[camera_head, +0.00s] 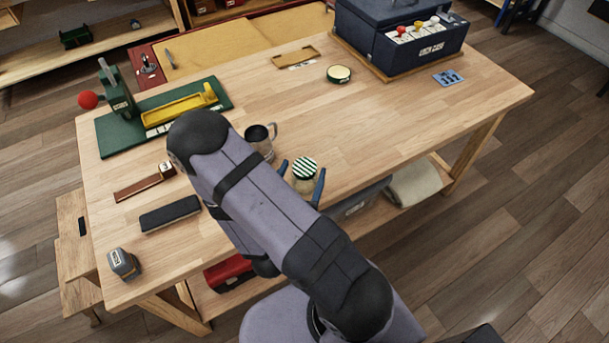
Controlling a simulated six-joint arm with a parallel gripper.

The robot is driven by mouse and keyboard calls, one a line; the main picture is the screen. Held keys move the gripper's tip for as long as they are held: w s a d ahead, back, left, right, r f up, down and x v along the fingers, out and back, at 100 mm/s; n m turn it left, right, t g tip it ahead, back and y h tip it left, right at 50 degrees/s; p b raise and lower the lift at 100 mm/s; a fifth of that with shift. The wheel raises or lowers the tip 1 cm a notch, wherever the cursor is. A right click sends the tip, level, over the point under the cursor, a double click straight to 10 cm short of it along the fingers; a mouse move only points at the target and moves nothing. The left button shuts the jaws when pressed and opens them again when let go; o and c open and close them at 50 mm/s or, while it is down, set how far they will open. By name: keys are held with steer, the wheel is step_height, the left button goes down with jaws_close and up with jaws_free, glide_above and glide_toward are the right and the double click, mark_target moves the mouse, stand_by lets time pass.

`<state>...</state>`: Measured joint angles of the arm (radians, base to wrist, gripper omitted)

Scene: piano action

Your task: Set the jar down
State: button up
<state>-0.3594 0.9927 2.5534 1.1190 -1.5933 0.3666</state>
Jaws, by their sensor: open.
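The jar (304,175) has a green-and-white striped lid and a clear, pale body. It appears upright at the front edge of the wooden workbench (390,120); its base is hard to see, so I cannot tell exactly how it rests. My gripper (301,178) has blue fingers, one to the left and one to the right of the jar. The fingers are open around it. My arm hides part of the bench in front and to the left.
A dark metal mug (260,142) stands just left of the jar, close to my arm. A black block (169,214) and a green fixture with a yellow tray (180,109) are further left. A round tin (339,74) and a blue case (400,40) stand behind. The bench right of the jar is clear.

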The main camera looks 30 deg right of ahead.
mark_target(306, 162)
steer(key=shift+x, duration=0.9)
steer(key=shift+f+p+x, duration=0.1)
steer(key=shift+p+x, duration=0.5)
steer(key=shift+x, duration=0.7)
steer(key=shift+f+p+x, duration=0.15)
steer(key=shift+p+x, duration=0.45)
steer(key=shift+x, duration=0.7)
steer(key=shift+c, duration=0.2)
steer(key=c, duration=1.3)
steer(key=shift+r, duration=0.15)
steer(key=shift+c, duration=0.2)
step_height(306, 162, up, 10)
